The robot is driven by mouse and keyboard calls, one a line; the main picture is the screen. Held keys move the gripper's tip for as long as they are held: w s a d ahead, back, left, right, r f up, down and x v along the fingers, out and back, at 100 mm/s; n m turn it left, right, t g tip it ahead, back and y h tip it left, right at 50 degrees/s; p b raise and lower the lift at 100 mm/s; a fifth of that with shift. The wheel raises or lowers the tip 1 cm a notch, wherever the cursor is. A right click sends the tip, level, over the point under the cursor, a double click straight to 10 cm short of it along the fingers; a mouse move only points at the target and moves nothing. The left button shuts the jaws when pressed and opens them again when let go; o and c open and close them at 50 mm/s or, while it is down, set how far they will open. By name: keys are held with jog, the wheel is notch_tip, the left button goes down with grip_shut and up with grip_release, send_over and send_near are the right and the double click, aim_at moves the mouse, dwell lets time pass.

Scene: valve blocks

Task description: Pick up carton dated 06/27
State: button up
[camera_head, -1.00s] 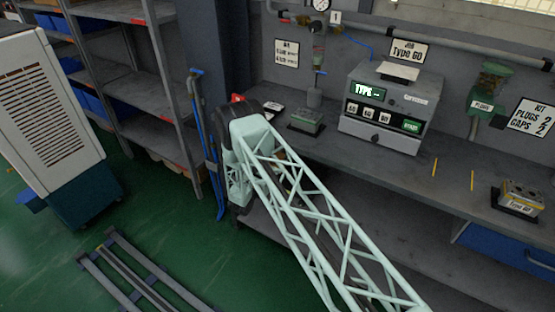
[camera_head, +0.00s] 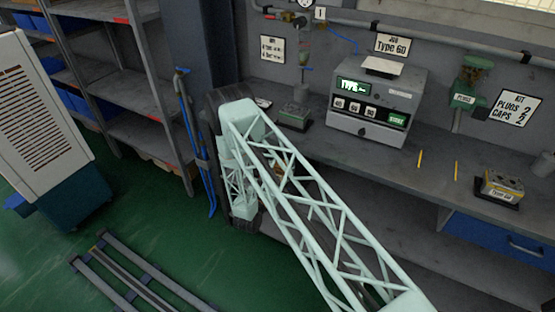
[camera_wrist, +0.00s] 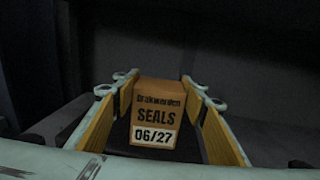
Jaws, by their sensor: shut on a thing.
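In the wrist view a small brown carton (camera_wrist: 158,108) stands between the two yellow-padded fingers of my gripper (camera_wrist: 160,110). Its front reads "SEALS", with "06/27" on a white label at the bottom. The gripper is shut on the carton, which looks upright. In the head view my light-green lattice arm crosses the lower middle; the gripper and carton cannot be made out clearly there, as the arm covers that spot.
Shelves (camera_head: 125,75) stand at left. Grey rails (camera_head: 125,270) lie on the green floor.

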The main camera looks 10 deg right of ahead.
jog(key=shift+s+d+r, duration=0.1)
jog(key=shift+s+d, duration=0.2)
jog(key=shift+s, duration=0.55)
